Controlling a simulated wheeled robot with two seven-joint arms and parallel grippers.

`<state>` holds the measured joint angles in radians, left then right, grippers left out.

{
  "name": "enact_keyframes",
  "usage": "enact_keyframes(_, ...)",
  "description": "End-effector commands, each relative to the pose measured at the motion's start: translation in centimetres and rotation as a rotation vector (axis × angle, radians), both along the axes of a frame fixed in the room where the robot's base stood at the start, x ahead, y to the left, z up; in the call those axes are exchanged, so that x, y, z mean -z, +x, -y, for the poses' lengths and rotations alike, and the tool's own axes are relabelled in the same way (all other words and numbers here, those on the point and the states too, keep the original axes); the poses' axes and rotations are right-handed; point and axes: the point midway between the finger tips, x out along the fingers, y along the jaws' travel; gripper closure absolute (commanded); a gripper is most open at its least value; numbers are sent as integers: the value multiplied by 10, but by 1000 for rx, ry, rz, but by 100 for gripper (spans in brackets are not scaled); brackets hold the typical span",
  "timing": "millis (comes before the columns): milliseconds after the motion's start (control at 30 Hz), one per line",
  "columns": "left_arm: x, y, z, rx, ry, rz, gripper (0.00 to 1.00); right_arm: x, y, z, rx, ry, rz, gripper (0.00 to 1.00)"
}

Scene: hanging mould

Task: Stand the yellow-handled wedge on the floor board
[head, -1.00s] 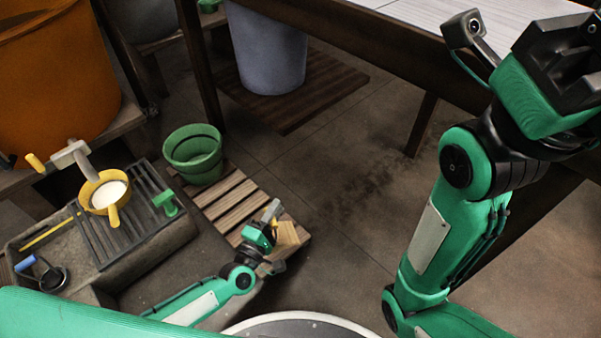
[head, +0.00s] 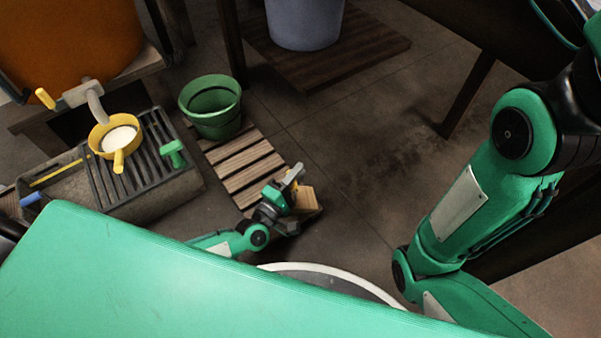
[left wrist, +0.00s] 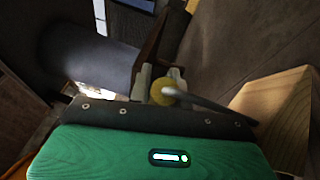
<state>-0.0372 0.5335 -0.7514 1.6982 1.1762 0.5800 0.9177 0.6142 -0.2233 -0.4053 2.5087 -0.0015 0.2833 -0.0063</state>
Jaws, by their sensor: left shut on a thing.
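The wedge is a pale wooden block (head: 306,198) at the near right end of the slatted wooden floor board (head: 236,160). My left gripper (head: 294,173) is beside it, shut on its yellow handle. In the left wrist view the yellow handle (left wrist: 165,91) sits between the two fingers (left wrist: 160,84), and a grey rod runs from it toward the wooden wedge (left wrist: 285,108) at the right. I cannot tell whether the wedge touches the board or is held above it. My right arm is at the right of the head view, its gripper outside the picture.
A green bucket (head: 212,118) stands at the board's far end. A stone trough (head: 165,190) with a dark grate and a yellow ladle-like pan (head: 103,140) is at the left. A blue-grey bin (head: 305,22) stands on another board behind. Bare floor lies right of the slatted board.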

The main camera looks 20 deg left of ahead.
Motion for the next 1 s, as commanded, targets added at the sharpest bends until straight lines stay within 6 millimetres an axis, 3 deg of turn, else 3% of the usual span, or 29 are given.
enact_keyframes(100,11,-1,-3,0,0,0,100,8,-2,-1,-6,0,5,64)
enact_keyframes(1000,20,-2,-3,0,1,1,100,13,-4,-2,-11,0,9,64)
